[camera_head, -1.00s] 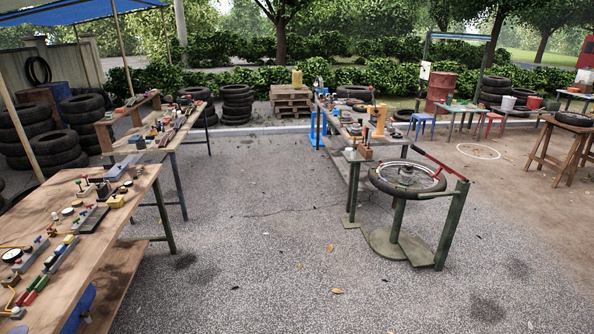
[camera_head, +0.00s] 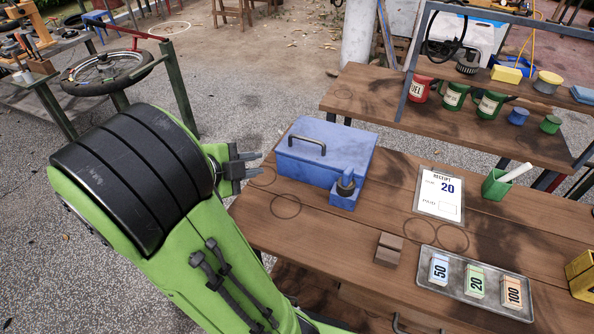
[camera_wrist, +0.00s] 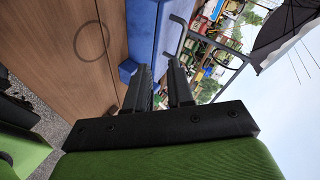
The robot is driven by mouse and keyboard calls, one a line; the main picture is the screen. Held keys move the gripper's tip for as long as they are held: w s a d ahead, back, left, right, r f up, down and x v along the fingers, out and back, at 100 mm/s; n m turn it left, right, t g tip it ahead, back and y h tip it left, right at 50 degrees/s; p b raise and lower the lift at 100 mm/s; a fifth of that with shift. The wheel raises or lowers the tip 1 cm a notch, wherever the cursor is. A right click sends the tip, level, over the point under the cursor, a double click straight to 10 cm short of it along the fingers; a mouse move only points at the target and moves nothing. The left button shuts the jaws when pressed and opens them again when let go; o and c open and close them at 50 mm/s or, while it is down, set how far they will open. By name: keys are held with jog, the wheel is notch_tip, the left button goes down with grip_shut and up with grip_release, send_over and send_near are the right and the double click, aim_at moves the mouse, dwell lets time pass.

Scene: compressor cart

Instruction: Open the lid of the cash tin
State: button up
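The blue cash tin (camera_head: 325,160) stands on the wooden table with its lid closed. A dark bar handle (camera_head: 307,143) is on top of the lid. A small blue block with a dark round part (camera_head: 346,190) is at its front right. My gripper (camera_head: 256,163) is open and empty, just left of the tin and apart from it. In the wrist view, my gripper (camera_wrist: 170,70) shows two dark fingers with a gap between them. The blue tin (camera_wrist: 143,32) and its handle (camera_wrist: 177,35) lie beyond the fingertips. The tin's far side is hidden.
On the table (camera_head: 310,235) are a receipt sheet (camera_head: 440,193), a small wooden block (camera_head: 388,249), a metal tray (camera_head: 474,283) with note stacks and a green cup (camera_head: 496,185). A shelf (camera_head: 450,117) behind holds tins. Table space left of the tin is clear.

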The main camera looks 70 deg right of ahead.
aim_at(306, 140)
jog(key=s+d+f+m+g+h, duration=0.1)
jog(key=s+d+m, duration=0.1)
jog(key=d, duration=0.3)
jog(key=s+d+f+m+g+b, duration=0.1)
jog(key=s+d+m, duration=0.1)
jog(key=d, duration=0.3)
jog(key=s+d+f+m+h, duration=0.1)
jog(key=s+d+f+m, duration=0.1)
jog(key=d, duration=0.4)
jog(key=shift+s+f+g+h+b, duration=0.1)
jog(key=shift+s+g+h+b, duration=0.25)
jog(key=shift+s, duration=0.35)
grip_shut()
